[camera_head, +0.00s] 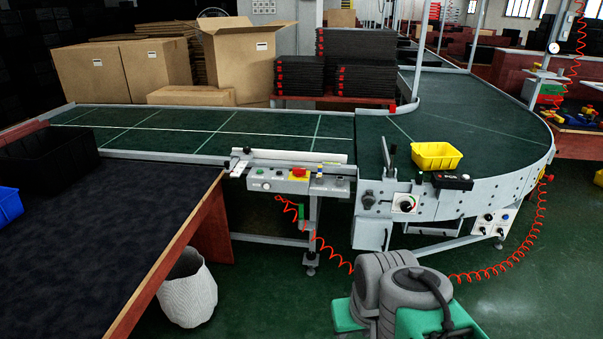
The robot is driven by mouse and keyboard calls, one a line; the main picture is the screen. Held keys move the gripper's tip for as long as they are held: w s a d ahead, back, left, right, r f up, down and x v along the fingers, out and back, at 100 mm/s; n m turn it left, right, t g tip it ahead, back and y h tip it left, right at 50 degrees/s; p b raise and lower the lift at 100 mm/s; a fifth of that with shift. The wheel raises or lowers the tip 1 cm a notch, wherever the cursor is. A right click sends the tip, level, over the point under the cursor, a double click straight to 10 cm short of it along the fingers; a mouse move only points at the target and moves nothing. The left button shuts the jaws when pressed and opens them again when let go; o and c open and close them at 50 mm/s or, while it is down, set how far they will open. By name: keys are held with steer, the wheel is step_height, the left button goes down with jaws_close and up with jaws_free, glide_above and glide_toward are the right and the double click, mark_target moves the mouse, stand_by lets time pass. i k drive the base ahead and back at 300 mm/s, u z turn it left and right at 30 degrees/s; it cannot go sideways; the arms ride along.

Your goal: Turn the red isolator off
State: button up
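A small red knob on a yellow base (298,173) sits on the grey control panel (272,184) at the front edge of the conveyor. It is the clearest red control here, but its setting is too small to read. A dark rotary switch on a white plate (404,204) is on the conveyor's side, right of the panel. I cannot tell whether it has red on it. My folded grey and green arm shows at the bottom, right of centre, well in front of the conveyor. My gripper's fingers do not show.
The curved green conveyor (250,128) runs across and bends away at right. A yellow bin (436,156) stands on it. A dark table (95,235) fills the left, with a white basket (187,290) beside it. Red coiled hoses (320,243) hang near the panel. Green floor lies open at right.

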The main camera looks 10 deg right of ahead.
mark_target(299, 172)
steer(key=z, duration=0.5)
steer(key=i, duration=1.4)
steer(key=u, duration=0.65)
steer(key=i, duration=1.35)
steer(key=u, duration=1.1)
steer(key=i, duration=0.25)
